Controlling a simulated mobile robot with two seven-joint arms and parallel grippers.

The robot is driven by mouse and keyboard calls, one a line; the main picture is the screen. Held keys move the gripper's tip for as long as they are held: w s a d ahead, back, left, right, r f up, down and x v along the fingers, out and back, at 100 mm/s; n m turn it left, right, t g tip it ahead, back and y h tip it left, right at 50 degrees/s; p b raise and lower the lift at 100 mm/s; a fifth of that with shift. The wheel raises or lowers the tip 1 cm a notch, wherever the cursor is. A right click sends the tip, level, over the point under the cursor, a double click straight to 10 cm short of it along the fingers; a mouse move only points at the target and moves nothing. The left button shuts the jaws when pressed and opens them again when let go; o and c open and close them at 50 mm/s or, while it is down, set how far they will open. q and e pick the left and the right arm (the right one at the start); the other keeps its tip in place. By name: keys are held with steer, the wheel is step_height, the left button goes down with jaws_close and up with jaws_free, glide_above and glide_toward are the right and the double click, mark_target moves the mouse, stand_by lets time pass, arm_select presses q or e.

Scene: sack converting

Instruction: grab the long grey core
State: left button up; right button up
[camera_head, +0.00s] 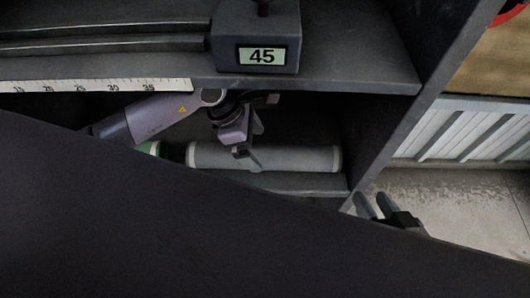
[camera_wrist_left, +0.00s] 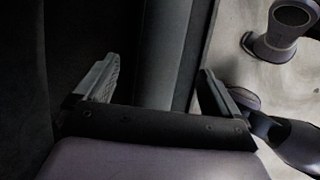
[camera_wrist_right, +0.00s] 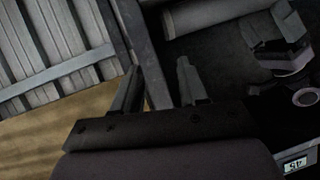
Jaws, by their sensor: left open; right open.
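The long grey core (camera_head: 300,158) lies across the lower shelf in the head view, with a pale band at each end. My left gripper (camera_head: 247,157) is at the core, in front of its middle-left part. In the left wrist view the grey core (camera_wrist_left: 165,50) runs between the two spread fingers of this gripper (camera_wrist_left: 157,78), with a gap on each side. My right gripper (camera_head: 378,205) is open and empty, right of the shelf. The right wrist view shows its fingers (camera_wrist_right: 157,78) apart and the core (camera_wrist_right: 205,12) beyond them.
A green core (camera_head: 150,148) lies left of the grey one, mostly hidden. The upper board carries a ruler (camera_head: 100,86) and a block marked 45 (camera_head: 258,40). A slanted shelf side panel (camera_head: 405,115) stands between the core and my right gripper. A dark surface covers the lower head view.

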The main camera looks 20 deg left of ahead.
mark_target(258, 150)
arm_select(q)
steer(key=x, duration=0.1)
steer(key=b+x, duration=0.1)
steer(key=x, duration=0.1)
steer(key=b+x, duration=0.1)
steer(key=x, duration=0.1)
steer(key=shift+a+f, duration=0.15)
steer(key=shift+a, duration=0.1)
steer(key=shift+w, duration=0.1)
steer(key=c, duration=1.3)
steer(key=shift+c, duration=0.9)
arm_select(e)
steer(key=shift+w+a+f+y, duration=0.15)
steer(key=shift+a+y, duration=0.1)
steer(key=shift+a, duration=0.15)
steer(key=shift+w+a+f+y, duration=0.15)
steer(key=shift+a+y, duration=0.1)
steer(key=shift+a, duration=0.15)
arm_select(q)
steer(key=shift+r, duration=0.25)
arm_select(e)
steer(key=shift+s+d+r, duration=0.15)
